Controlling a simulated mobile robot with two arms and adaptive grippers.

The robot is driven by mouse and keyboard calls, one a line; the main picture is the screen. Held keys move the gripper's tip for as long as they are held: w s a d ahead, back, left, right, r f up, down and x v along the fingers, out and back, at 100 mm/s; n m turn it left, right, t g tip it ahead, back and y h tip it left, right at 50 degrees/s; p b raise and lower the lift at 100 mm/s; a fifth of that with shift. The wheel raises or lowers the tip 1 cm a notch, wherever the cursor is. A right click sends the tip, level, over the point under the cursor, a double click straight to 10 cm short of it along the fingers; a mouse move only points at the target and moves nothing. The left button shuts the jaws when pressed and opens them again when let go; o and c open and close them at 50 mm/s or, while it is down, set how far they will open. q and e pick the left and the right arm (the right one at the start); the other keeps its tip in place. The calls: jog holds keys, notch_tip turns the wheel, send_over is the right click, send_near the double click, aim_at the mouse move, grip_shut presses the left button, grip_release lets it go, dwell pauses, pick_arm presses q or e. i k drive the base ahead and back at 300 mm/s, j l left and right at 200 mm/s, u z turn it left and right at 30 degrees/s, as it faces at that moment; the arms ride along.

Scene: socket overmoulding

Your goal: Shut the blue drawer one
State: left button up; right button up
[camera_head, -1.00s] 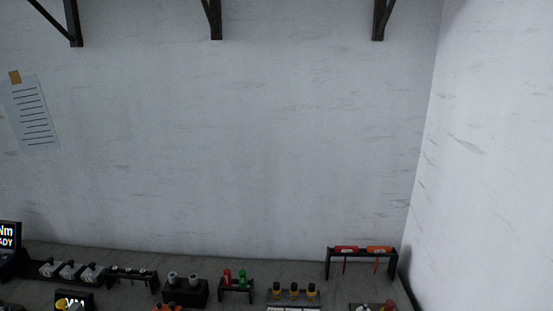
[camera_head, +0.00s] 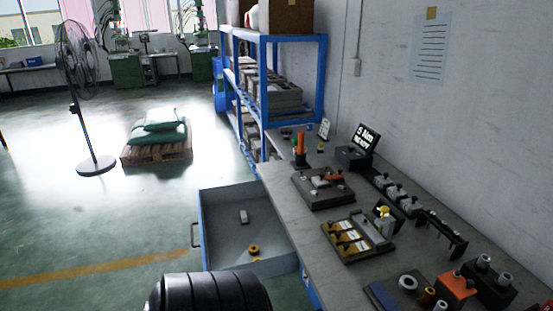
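The blue drawer (camera_head: 203,232) is pulled out from under the left end of the grey workbench (camera_head: 290,205). Its inside is grey, and a bar handle (camera_head: 194,236) is on its left-facing front. A small whitish block (camera_head: 243,216) and a small orange-yellow part (camera_head: 254,249) lie in it. Neither of my grippers shows in the head view. A dark, ribbed, rounded shape, which looks like part of my arm, is at the bottom edge just below the drawer.
The bench carries a dark fixture (camera_head: 322,188), a tray with yellow pieces (camera_head: 347,240), a display (camera_head: 367,137) and several racks. A blue shelf (camera_head: 321,75) stands behind. A pallet (camera_head: 157,150) and a fan (camera_head: 77,60) stand on the open floor at left.

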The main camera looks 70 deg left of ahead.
aim_at(225, 244)
jog(key=k+j+u, duration=0.45)
jog(key=k, duration=0.3)
jog(key=u, duration=1.95)
